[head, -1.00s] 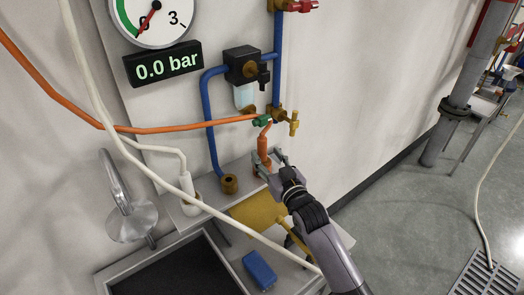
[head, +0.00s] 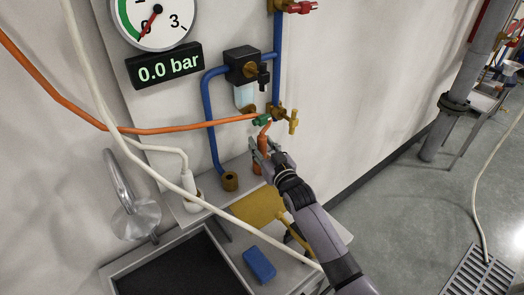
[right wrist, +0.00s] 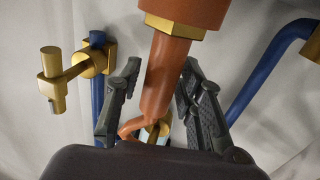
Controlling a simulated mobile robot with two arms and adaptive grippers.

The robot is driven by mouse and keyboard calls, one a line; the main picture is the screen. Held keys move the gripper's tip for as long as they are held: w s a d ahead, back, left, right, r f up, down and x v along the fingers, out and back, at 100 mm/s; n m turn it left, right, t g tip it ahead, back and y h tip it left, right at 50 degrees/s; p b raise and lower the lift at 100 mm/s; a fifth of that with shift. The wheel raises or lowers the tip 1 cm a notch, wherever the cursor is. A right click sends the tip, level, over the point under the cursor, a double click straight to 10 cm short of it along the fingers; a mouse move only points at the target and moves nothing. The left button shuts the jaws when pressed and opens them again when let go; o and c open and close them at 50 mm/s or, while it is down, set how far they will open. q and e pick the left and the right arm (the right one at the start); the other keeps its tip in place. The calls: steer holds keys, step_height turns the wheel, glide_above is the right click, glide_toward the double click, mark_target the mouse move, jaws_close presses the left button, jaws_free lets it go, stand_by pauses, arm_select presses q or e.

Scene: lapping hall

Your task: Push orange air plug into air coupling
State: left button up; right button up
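The orange air plug (head: 262,145) hangs by its orange hose below the green fitting in the head view. In the right wrist view the plug (right wrist: 168,75) has a brass hex collar and a thicker orange part beyond it. My right gripper (head: 264,147) is at the plug. Its fingers are open on either side of the plug, with a visible gap at the left finger. A brass fitting (head: 229,182) at the lower end of the blue pipe looks like the air coupling; it is left of the plug and apart from it. My left gripper is not in view.
A brass valve (head: 293,121) and a green fitting (head: 262,119) sit just above the gripper. A white hose (head: 240,225) crosses in front of the bench. A blue block (head: 259,263) lies beside the dark tray (head: 200,240). The gauge display (head: 165,66) reads 0.0 bar.

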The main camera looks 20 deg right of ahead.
jaws_close()
steer(key=shift+r, duration=0.1)
stand_by(0.4)
